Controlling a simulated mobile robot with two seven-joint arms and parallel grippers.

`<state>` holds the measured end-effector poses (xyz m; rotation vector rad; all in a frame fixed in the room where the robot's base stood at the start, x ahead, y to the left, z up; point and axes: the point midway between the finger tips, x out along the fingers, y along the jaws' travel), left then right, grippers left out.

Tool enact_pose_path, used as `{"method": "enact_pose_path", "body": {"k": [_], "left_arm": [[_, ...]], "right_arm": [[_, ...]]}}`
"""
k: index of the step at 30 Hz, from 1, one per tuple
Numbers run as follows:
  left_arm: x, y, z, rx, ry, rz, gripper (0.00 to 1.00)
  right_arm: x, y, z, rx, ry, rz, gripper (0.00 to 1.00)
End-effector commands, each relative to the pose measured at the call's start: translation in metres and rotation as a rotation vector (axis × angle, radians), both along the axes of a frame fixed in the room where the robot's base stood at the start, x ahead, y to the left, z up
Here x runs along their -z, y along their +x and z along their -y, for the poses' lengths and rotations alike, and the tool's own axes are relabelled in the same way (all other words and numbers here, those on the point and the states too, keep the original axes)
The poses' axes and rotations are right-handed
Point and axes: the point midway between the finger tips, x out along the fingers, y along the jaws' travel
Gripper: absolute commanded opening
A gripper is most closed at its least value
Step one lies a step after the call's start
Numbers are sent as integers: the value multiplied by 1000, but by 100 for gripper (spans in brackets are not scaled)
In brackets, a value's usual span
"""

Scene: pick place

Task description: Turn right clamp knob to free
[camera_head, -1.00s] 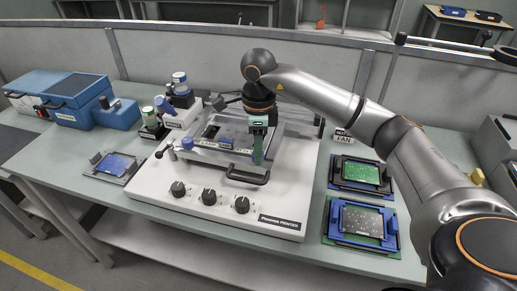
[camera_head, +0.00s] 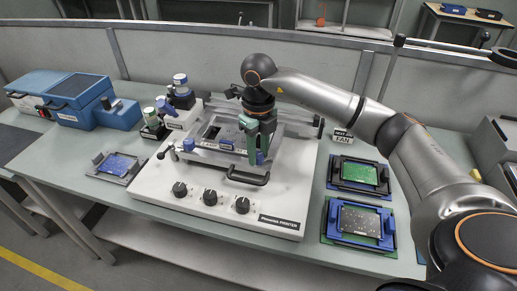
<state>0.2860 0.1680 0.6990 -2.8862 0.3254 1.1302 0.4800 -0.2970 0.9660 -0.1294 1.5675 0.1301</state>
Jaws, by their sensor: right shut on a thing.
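The stencil printer (camera_head: 150,190) is a white-based machine with a metal frame on the bench. Blue clamp knobs sit along its front bar: a left knob (camera_head: 188,145), a middle knob (camera_head: 226,144) and the right clamp knob (camera_head: 260,157). My right gripper (camera_head: 257,151) points down over the right end of the bar, its green fingers shut on the right clamp knob. The fingers and wrist hide part of this knob. My left gripper is not in view.
A black handle (camera_head: 248,178) lies just in front of the gripper, with dark dials (camera_head: 210,197) below. Board trays (camera_head: 360,223) stand on the right and another tray (camera_head: 115,166) on the left. Bottles (camera_head: 181,90) and a blue case (camera_head: 72,95) stand behind.

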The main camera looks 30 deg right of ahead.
Motion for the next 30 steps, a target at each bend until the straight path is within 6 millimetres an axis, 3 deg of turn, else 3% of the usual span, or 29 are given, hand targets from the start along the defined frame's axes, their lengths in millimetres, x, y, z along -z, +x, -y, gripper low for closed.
{"method": "enact_pose_path", "body": {"k": [18, 30], "left_arm": [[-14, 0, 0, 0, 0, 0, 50], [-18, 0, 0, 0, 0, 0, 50]], "right_arm": [[-2, 1, -1, 557, 0, 2, 0], [-1, 1, -1, 751, 1, 3, 0]]}}
